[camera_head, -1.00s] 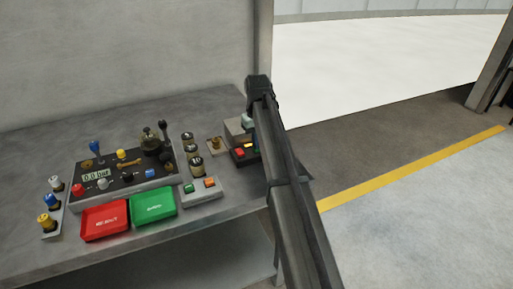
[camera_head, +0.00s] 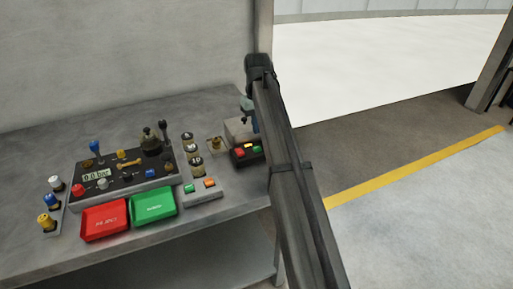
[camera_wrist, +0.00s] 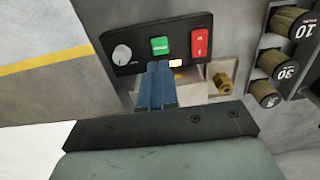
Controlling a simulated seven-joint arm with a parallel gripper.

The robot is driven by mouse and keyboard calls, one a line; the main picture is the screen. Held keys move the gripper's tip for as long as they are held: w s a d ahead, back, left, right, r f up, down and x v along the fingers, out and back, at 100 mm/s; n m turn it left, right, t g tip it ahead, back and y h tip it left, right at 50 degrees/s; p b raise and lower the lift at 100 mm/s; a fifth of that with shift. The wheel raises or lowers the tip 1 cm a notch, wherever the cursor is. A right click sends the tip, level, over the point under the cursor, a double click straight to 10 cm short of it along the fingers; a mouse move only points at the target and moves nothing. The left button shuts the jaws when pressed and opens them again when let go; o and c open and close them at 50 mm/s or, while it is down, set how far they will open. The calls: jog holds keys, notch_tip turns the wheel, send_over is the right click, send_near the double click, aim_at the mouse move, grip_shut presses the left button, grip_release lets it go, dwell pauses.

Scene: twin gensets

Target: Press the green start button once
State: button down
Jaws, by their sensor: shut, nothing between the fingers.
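The black control box (camera_wrist: 157,42) in the wrist view carries a green button (camera_wrist: 160,46), a red rocker (camera_wrist: 200,42) and a grey knob (camera_wrist: 122,54). My gripper (camera_wrist: 159,66) is shut and empty, its blue fingertips just below the green button in the picture. I cannot tell whether they touch the box. In the head view the black box (camera_head: 236,158) stands at the bench's right end, its green button (camera_head: 256,149) showing beside my arm. A second green button (camera_head: 190,188) sits on a grey box beside an orange one.
A black panel (camera_head: 127,182) with levers and knobs stands left on the grey bench (camera_head: 60,138). Red (camera_head: 105,220) and green (camera_head: 153,205) trays lie in front. Several round weights (camera_wrist: 290,20) and a brass fitting (camera_wrist: 224,84) are near the black box.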

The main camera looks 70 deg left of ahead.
jog(key=shift+r, duration=2.7)
jog(key=shift+w, duration=0.1)
